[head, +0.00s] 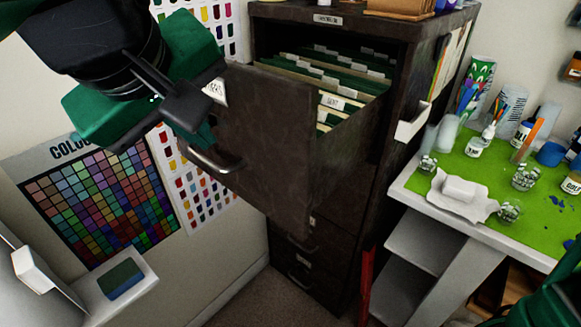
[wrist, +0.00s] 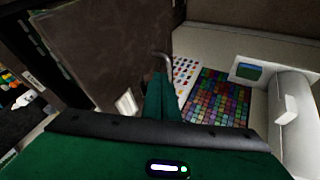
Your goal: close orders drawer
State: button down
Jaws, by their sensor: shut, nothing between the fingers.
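The orders drawer (head: 270,135) is the top drawer of a dark brown filing cabinet and is pulled well out. Hanging files with white tabs (head: 330,80) show inside it. Its front carries a label (head: 216,90), partly hidden by my gripper, and a curved metal handle (head: 215,163). My gripper (head: 207,138) is shut and empty, in front of the drawer face just above the handle. In the wrist view its green fingers (wrist: 161,90) point toward the drawer front (wrist: 105,50), with the handle (wrist: 163,62) by the tips. I cannot tell whether they touch.
Lower drawers (head: 300,280) of the cabinet are shut. To the right stands a white table with a green mat (head: 460,160), cups and bottles. A colour chart (head: 100,195) hangs on the left wall above a small white shelf (head: 90,300) with a sponge-like block.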

jog(key=shift+w+d+r+x, duration=0.15)
jog(key=shift+d+x, duration=0.15)
jog(key=shift+x, duration=1.45)
jog(key=shift+w+d+r+x, duration=0.15)
jog(key=shift+d+x, duration=0.1)
jog(key=shift+x, duration=1.45)
jog(key=shift+w+d+r+x, duration=0.15)
jog(key=shift+d+x, duration=0.15)
jog(key=shift+x, duration=1.45)
